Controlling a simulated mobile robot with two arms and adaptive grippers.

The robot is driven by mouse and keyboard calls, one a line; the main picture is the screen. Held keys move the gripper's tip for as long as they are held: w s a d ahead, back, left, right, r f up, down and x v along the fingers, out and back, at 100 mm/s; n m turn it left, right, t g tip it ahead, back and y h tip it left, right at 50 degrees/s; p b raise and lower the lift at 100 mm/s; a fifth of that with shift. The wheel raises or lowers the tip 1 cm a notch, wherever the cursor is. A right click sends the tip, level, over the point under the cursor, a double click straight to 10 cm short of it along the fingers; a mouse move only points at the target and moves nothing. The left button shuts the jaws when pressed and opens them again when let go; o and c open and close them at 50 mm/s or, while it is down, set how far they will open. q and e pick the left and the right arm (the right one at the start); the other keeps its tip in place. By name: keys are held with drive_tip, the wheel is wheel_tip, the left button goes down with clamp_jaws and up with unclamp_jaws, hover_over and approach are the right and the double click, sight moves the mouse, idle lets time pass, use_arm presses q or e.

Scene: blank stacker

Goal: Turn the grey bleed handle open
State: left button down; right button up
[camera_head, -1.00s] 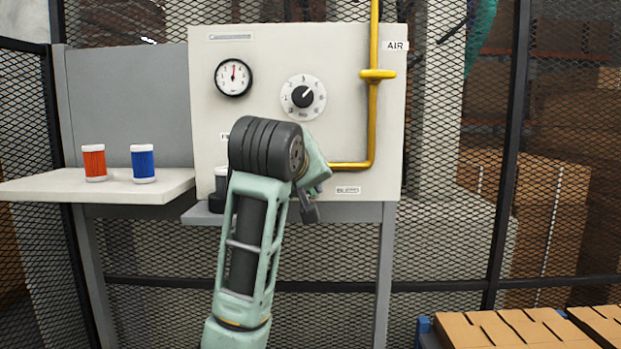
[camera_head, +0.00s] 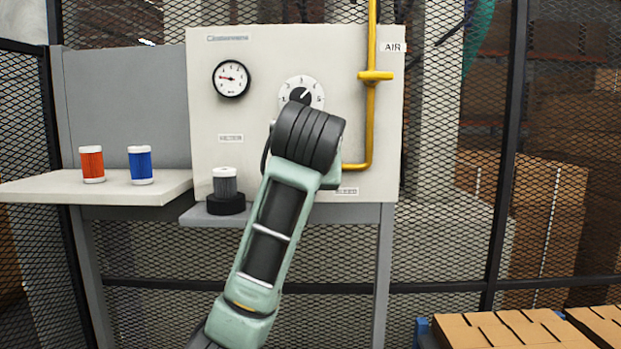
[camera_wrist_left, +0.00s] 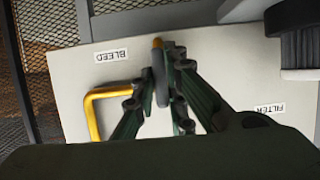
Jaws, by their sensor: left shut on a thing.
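The grey bleed handle (camera_wrist_left: 160,80) shows in the left wrist view, below a short yellow pipe end (camera_wrist_left: 157,43) and beside the BLEED label (camera_wrist_left: 112,56). My left gripper (camera_wrist_left: 162,92) is shut on the handle, one finger on each side. In the head view my left arm covers both handle and gripper; the BLEED label (camera_head: 347,191) shows just right of the arm. The pressure gauge (camera_head: 230,79) on the panel has its needle pointing left. My right gripper is in neither view.
The yellow air pipe (camera_head: 370,125) with its valve (camera_head: 375,76) runs down the panel (camera_head: 210,120). A grey filter (camera_head: 224,182) stands in a black holder. Red (camera_head: 92,164) and blue (camera_head: 141,165) filters stand on the left shelf (camera_head: 60,190). Mesh fencing surrounds the panel.

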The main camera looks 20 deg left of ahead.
use_arm(q)
drive_tip(key=shift+f, duration=0.1)
drive_tip(key=c, duration=1.8)
unclamp_jaws()
drive_tip(key=v, duration=1.2)
drive_tip(key=shift+w, duration=0.15)
